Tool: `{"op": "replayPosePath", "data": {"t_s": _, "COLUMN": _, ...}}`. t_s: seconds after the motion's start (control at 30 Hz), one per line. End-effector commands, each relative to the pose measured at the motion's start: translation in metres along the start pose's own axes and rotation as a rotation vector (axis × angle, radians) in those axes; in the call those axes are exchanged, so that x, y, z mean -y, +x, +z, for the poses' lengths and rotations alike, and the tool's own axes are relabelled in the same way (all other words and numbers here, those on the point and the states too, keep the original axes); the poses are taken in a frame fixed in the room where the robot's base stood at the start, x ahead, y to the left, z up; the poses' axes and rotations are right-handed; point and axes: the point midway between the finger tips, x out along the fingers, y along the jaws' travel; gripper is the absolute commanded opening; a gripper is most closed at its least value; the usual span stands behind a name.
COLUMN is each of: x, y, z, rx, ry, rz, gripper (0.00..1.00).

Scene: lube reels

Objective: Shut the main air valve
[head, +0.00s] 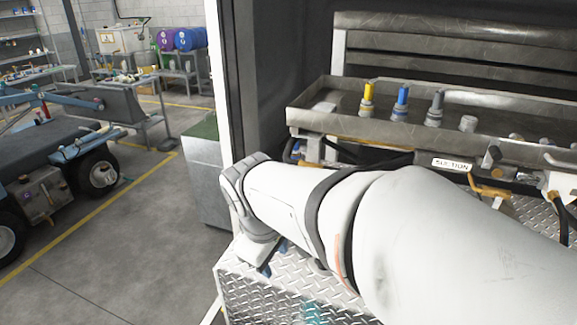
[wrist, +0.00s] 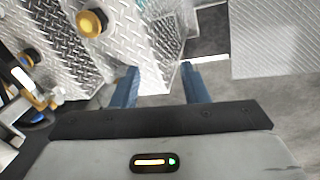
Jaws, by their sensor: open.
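My gripper (wrist: 160,88) is open and empty, its two blue fingers apart over a gap beside the diamond-plate panels. In the head view my gripper (head: 273,258) is mostly hidden behind my arm, with its blue tips low over the diamond plate. I cannot tell which fitting is the main air valve. A round yellow knob (wrist: 91,23) sits on the diamond plate, up and left of my fingers and apart from them. A second, darker yellow-topped knob (wrist: 31,55) lies further left. A yellow handle (head: 490,190) shows under the "SUCTION" label (head: 452,164).
A metal tray (head: 330,125) holds yellow, blue and grey nozzles. Dark hoses (head: 365,155) hang below it. A white post (head: 222,90) stands left of my arm, with a grey cabinet (head: 205,180) behind. A wheeled cart (head: 60,165) stands on the open floor at left.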

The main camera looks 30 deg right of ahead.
Motion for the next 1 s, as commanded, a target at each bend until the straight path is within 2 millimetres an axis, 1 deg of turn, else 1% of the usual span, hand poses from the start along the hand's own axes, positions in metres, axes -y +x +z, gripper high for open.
{"op": "replayPosePath", "data": {"t_s": 0.03, "x": -0.018, "y": 0.013, "z": -0.004, "rx": 0.072, "ry": -0.147, "rz": 0.030, "gripper": 0.41}}
{"op": "replayPosePath", "data": {"t_s": 0.07, "x": -0.031, "y": 0.018, "z": -0.006, "rx": 0.119, "ry": -0.249, "rz": 0.046, "gripper": 0.41}}
{"op": "replayPosePath", "data": {"t_s": 0.1, "x": -0.048, "y": 0.024, "z": -0.008, "rx": 0.183, "ry": -0.386, "rz": 0.065, "gripper": 0.41}}
{"op": "replayPosePath", "data": {"t_s": 0.17, "x": -0.073, "y": 0.034, "z": -0.013, "rx": 0.284, "ry": -0.590, "rz": 0.080, "gripper": 0.41}}
{"op": "replayPosePath", "data": {"t_s": 0.2, "x": -0.090, "y": 0.040, "z": -0.015, "rx": 0.354, "ry": -0.725, "rz": 0.082, "gripper": 0.41}}
{"op": "replayPosePath", "data": {"t_s": 0.33, "x": -0.145, "y": 0.061, "z": -0.028, "rx": 0.595, "ry": -1.151, "rz": 0.040, "gripper": 0.41}}
{"op": "replayPosePath", "data": {"t_s": 0.37, "x": -0.158, "y": 0.067, "z": -0.031, "rx": 0.655, "ry": -1.246, "rz": 0.019, "gripper": 0.41}}
{"op": "replayPosePath", "data": {"t_s": 0.4, "x": -0.175, "y": 0.074, "z": -0.035, "rx": 0.734, "ry": -1.371, "rz": -0.014, "gripper": 0.41}}
{"op": "replayPosePath", "data": {"t_s": 0.47, "x": -0.200, "y": 0.086, "z": -0.043, "rx": 0.854, "ry": -1.553, "rz": -0.080, "gripper": 0.41}}
{"op": "replayPosePath", "data": {"t_s": 0.5, "x": -0.216, "y": 0.094, "z": -0.049, "rx": 0.934, "ry": -1.669, "rz": -0.133, "gripper": 0.41}}
{"op": "replayPosePath", "data": {"t_s": 0.6, "x": -0.252, "y": 0.114, "z": -0.063, "rx": 1.124, "ry": -1.923, "rz": -0.292, "gripper": 0.41}}
{"op": "replayPosePath", "data": {"t_s": 0.7, "x": -0.280, "y": 0.131, "z": -0.076, "rx": 1.285, "ry": -2.117, "rz": -0.463, "gripper": 0.41}}
{"op": "replayPosePath", "data": {"t_s": 0.8, "x": -0.299, "y": 0.144, "z": -0.087, "rx": 1.402, "ry": -2.243, "rz": -0.617, "gripper": 0.41}}
{"op": "replayPosePath", "data": {"t_s": 0.9, "x": -0.310, "y": 0.152, "z": -0.094, "rx": 1.476, "ry": -2.315, "rz": -0.728, "gripper": 0.41}}
{"op": "replayPosePath", "data": {"t_s": 1.0, "x": -0.317, "y": 0.156, "z": -0.096, "rx": 1.511, "ry": -2.346, "rz": -0.783, "gripper": 0.41}}
